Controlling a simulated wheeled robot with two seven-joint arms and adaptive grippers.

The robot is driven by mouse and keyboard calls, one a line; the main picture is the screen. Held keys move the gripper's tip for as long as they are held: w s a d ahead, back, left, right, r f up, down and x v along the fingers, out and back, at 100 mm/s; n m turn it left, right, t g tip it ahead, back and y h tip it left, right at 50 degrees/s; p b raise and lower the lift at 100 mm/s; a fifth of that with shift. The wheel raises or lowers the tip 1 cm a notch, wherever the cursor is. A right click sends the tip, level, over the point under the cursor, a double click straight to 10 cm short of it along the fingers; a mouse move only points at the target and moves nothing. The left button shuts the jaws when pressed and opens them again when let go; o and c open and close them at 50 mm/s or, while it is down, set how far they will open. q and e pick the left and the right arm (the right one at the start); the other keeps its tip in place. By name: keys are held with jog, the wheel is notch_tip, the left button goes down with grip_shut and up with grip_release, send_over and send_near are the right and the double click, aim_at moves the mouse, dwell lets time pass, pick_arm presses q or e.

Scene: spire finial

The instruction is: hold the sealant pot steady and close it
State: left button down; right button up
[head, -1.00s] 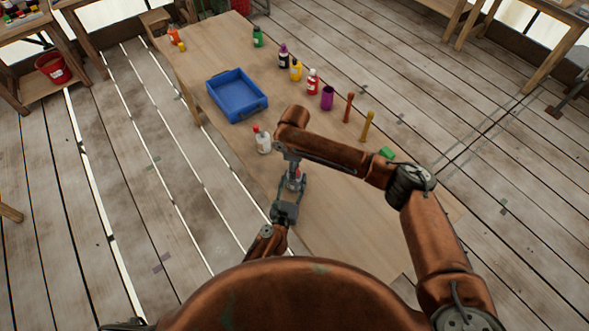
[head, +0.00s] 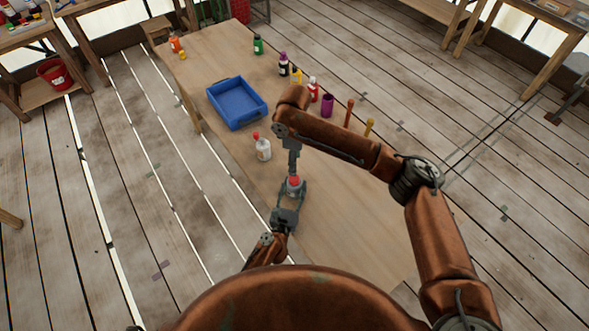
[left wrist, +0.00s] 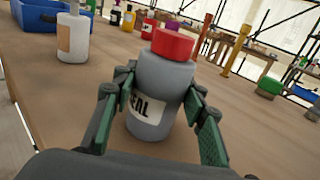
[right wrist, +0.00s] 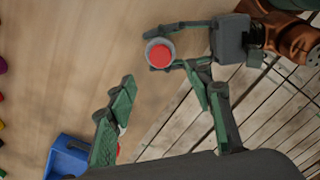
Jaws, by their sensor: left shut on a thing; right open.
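The sealant pot is a grey bottle with a dark-lettered white label, seen in the left wrist view (left wrist: 165,85). A red cap (left wrist: 172,43) sits on its top; I cannot tell how tight it is. My left gripper (head: 292,195) is shut around the pot's body, which stands upright or nearly so at the table's near edge. My right gripper (right wrist: 165,98) is open and empty. In the head view it hangs just above and behind the pot. In the right wrist view the red cap (right wrist: 160,53) lies outside its fingers, above the gap.
A white bottle with a red top (head: 263,148) stands near the pot, towards the left table edge. A blue tray (head: 237,116) lies behind it. Several coloured bottles, a purple cup (head: 327,105) and upright sticks line the far side.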

notch_tip(320, 180, up, 2)
jog(key=shift+r, duration=0.1)
pick_arm(q)
jog(key=c, duration=1.1)
grip_release()
jog(key=v, duration=1.2)
